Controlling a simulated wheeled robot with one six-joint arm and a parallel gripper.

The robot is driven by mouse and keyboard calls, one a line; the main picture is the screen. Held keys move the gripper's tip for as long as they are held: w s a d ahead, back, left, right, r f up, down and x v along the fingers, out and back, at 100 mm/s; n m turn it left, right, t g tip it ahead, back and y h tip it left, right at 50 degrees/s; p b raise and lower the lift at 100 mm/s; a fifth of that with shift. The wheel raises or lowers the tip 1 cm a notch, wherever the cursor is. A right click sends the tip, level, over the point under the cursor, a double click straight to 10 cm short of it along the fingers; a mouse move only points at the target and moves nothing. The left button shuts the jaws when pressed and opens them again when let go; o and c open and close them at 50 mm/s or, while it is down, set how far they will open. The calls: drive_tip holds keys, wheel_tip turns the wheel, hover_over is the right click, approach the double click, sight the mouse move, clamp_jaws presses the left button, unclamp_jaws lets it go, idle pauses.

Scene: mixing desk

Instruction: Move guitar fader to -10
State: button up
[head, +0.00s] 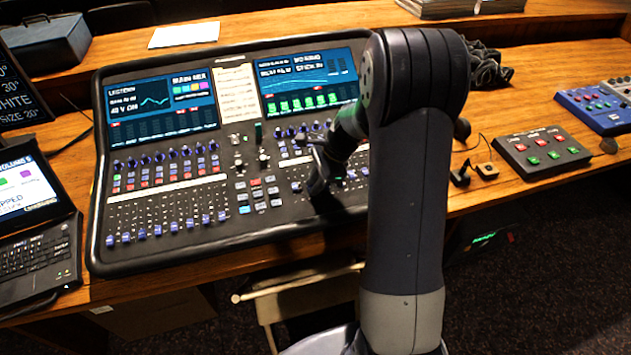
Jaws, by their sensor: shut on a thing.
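The mixing desk (225,150) lies on the wooden table, with two screens at its top and rows of knobs, buttons and faders below. The left fader bank (165,215) is in plain view, its blue caps mostly low in their slots. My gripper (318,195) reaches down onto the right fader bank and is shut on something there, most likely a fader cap. My arm covers much of that bank. The guitar label, the held cap and its scale are too small or hidden to read.
A laptop (35,235) stands at the left edge. A small black button box (542,150) and a blue device (595,108) sit at the right. Paper (184,35) and a blue case (45,42) lie behind the desk. A chair (300,300) stands in front.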

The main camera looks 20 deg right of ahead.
clamp_jaws()
drive_tip(key=shift+w+r+p, duration=0.2)
drive_tip(key=shift+w+p, duration=0.25)
drive_tip(key=shift+w, duration=1.2)
drive_tip(key=o, duration=0.8)
unclamp_jaws()
drive_tip(key=shift+c, duration=0.2)
